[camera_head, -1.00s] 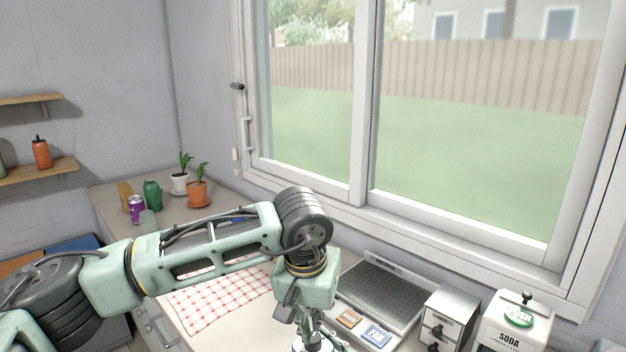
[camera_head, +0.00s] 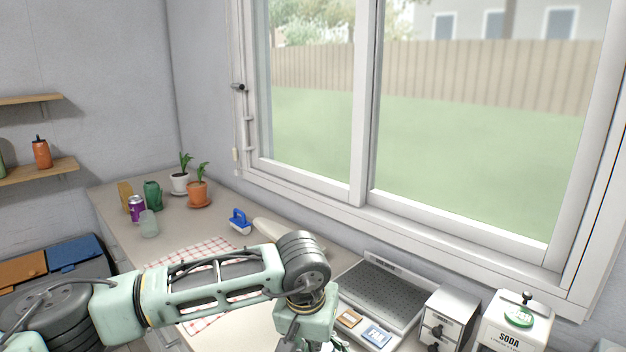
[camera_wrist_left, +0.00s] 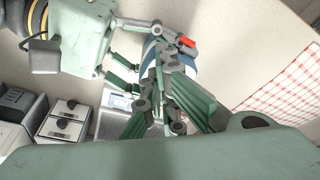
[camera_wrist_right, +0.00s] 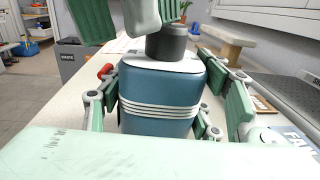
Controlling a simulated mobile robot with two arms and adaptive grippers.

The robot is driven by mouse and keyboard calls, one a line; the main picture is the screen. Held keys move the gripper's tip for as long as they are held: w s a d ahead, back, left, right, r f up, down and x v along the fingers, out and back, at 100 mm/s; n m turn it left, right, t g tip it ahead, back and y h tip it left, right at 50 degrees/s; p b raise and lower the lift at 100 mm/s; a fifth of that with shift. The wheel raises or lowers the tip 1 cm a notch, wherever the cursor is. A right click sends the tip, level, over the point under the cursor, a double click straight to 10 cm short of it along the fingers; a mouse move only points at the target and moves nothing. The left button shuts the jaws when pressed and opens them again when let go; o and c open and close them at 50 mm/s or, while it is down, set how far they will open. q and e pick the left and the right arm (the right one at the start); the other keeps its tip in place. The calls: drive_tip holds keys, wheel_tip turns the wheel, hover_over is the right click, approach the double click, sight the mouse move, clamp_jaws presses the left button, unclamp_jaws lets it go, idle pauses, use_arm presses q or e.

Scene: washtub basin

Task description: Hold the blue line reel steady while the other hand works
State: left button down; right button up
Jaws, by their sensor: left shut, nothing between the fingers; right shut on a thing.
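The blue line reel (camera_wrist_right: 160,122) is a blue body with white bands, a white top face and a dark grey cylinder on top. In the right wrist view it stands upright between the fingers of my right gripper (camera_wrist_right: 163,98), which is shut on it. A red part (camera_wrist_right: 105,71) shows at its left side. My left gripper (camera_wrist_left: 165,92) is shut and empty, close over the reel; a strip of the reel shows behind it in the left wrist view (camera_wrist_left: 149,52). In the head view my left forearm crosses the counter, and its fingers and the reel are out of sight.
A checked cloth (camera_head: 212,251), a blue-handled brush (camera_head: 239,221), cans, a glass and potted plants (camera_head: 199,186) stand along the counter. A drain tray (camera_head: 382,288), a drawer box (camera_head: 452,312) and a soda box (camera_head: 508,325) are to the right. The window is behind.

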use_arm(q)
drive_tip(key=shift+w+f, duration=0.15)
drive_tip(key=shift+w, duration=0.2)
use_arm(e)
drive_tip(key=shift+s+a, duration=0.1)
idle(0.4)
use_arm(q)
drive_tip(key=shift+w+a, duration=0.1)
drive_tip(key=shift+a, duration=0.25)
drive_tip(key=shift+w+a, duration=0.2)
drive_tip(key=shift+a, duration=0.3)
idle(0.4)
drive_tip(key=shift+s+a+r, duration=0.1)
drive_tip(key=shift+s+r, duration=0.1)
drive_tip(key=shift+s, duration=0.1)
drive_tip(key=v, duration=0.3)
drive_tip(key=w+v, duration=0.1)
drive_tip(key=v, duration=0.1)
drive_tip(key=shift+s+d+r, duration=0.15)
drive_tip(key=shift+d+r, duration=0.1)
drive_tip(key=shift+r, duration=0.2)
